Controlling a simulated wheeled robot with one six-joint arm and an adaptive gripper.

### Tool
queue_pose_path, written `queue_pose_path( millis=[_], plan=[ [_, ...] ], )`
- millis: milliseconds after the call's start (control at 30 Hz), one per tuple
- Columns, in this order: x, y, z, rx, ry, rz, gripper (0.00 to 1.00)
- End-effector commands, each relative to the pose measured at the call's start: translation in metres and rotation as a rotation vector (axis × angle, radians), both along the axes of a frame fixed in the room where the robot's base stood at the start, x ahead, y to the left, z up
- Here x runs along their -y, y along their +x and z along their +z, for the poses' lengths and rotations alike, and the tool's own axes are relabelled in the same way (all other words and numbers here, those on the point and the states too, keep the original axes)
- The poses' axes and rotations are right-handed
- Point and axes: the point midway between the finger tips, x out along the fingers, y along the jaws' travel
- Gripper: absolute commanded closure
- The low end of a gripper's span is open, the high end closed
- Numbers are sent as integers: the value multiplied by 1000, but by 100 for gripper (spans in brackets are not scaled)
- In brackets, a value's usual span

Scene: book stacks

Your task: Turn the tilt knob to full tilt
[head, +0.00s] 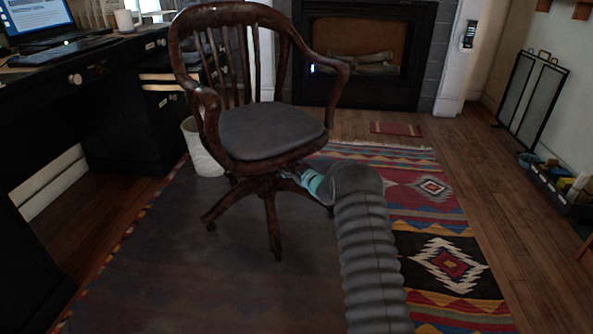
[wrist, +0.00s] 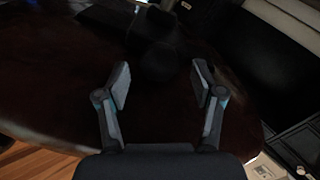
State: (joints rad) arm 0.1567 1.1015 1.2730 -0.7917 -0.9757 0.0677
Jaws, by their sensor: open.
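A wooden swivel chair (head: 265,135) with a grey seat cushion stands on the rug, its seat facing right and toward me. My arm reaches to the space under the front of the seat, where my gripper is mostly hidden in the head view. In the wrist view my gripper (wrist: 161,74) is open, its two fingers apart below the dark brown underside of the seat (wrist: 60,80). A dark, rounded knob-like part (wrist: 157,62) shows between and just beyond the fingertips. It looks like the tilt knob. The picture is too dark to tell whether the fingers touch it.
The chair's star base (head: 268,215) spreads its legs close below my gripper. A black desk (head: 120,120) with a laptop stands at left, a white wastebasket (head: 202,150) behind the chair. A fireplace (head: 362,60) is at the back. The patterned rug (head: 415,205) is clear at right.

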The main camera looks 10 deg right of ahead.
Motion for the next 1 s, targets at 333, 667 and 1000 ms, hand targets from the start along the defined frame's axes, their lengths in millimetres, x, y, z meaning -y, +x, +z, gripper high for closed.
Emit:
queue_pose_path(
  millis=[333,667,1000],
  plan=[
    [27,-51,1,-2,1,-3,33],
    [49,-95,0,-1,0,0,33],
    [51,-102,0,-1,-1,0,33]
  ],
)
